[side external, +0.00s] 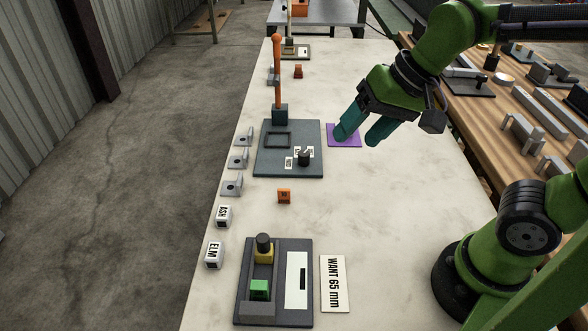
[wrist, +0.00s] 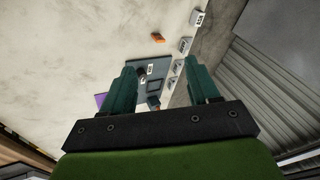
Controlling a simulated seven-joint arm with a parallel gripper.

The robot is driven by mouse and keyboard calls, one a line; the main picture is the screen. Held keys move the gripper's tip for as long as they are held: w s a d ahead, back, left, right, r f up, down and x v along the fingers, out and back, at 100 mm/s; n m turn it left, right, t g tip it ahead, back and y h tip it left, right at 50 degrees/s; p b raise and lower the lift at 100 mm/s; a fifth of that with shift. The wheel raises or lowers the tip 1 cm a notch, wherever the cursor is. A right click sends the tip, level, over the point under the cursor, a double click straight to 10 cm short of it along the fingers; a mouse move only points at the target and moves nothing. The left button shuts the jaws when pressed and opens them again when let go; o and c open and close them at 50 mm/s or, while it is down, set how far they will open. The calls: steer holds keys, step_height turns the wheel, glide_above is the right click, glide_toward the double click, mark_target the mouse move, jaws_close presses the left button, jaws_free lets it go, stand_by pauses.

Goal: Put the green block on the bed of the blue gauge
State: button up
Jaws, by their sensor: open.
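The green block (side external: 260,289) sits in the front end of a slot in a dark grey fixture (side external: 301,312) at the near end of the table, in the side view. A yellow block with a black knob (side external: 264,251) is behind it. The blue-grey gauge (side external: 262,165) lies mid-table, with an orange post, a raised square frame (side external: 278,140) and a black knob; it also shows in the wrist view (wrist: 160,67). My gripper (side external: 358,137) is open and empty, above the purple mat to the gauge's right. Its fingers also show in the wrist view (wrist: 163,68). The green block is not in the wrist view.
A small orange block (side external: 284,196) lies between the gauge and fixture. Several grey brackets (side external: 237,161) and white lettered blocks (side external: 214,255) line the left edge. The table right of the orange block is clear.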

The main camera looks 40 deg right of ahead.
steer(key=s+d, duration=0.1)
steer(key=s+d+t, duration=0.1)
steer(key=d, duration=0.1)
steer(key=s+d+n+t, duration=0.1)
steer(key=d, duration=0.1)
steer(key=shift+h, duration=0.4)
